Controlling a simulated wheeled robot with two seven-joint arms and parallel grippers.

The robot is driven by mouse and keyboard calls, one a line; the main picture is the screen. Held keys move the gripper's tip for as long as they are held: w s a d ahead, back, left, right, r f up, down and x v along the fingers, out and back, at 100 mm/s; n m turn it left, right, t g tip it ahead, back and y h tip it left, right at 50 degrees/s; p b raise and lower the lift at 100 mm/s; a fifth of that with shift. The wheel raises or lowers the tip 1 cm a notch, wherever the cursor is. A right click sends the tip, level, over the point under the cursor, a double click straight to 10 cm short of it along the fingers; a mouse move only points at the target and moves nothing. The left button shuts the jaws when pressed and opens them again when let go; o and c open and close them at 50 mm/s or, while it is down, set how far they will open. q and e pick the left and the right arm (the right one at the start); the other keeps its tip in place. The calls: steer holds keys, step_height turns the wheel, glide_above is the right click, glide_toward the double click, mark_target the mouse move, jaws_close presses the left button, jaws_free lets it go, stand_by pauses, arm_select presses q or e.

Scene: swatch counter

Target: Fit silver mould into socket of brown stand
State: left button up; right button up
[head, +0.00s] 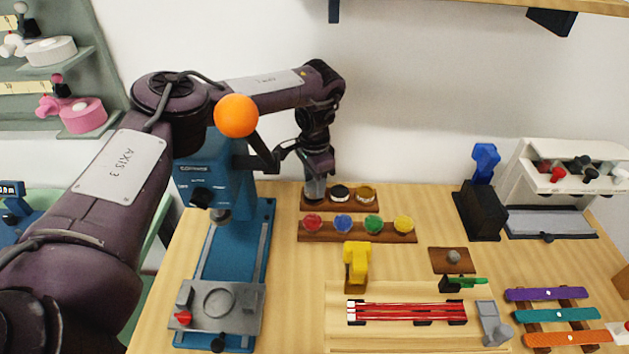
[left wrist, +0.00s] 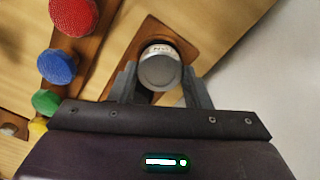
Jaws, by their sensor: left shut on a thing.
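My left gripper (head: 316,172) reaches down at the left end of the brown stand (head: 345,206) in the head view. It is shut on the silver mould (head: 314,189), a grey cylinder held upright over or in the stand's left end. In the left wrist view the silver mould (left wrist: 160,68) sits between the two fingers of the left gripper (left wrist: 160,85), with brown wood of the stand (left wrist: 124,54) beside it. The mould's lower end and the socket are hidden, so I cannot tell how deep it sits. My right gripper is not in view.
In front, a rack (head: 357,237) carries red, blue, green and yellow pieces. A blue press (head: 205,170) stands left. The white wall is close behind.

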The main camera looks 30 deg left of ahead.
arm_select(q)
steer(key=shift+f, duration=0.55)
stand_by(0.4)
steer(key=o, duration=1.2)
step_height(320, 180, up, 8)
steer(key=shift+f, duration=0.1)
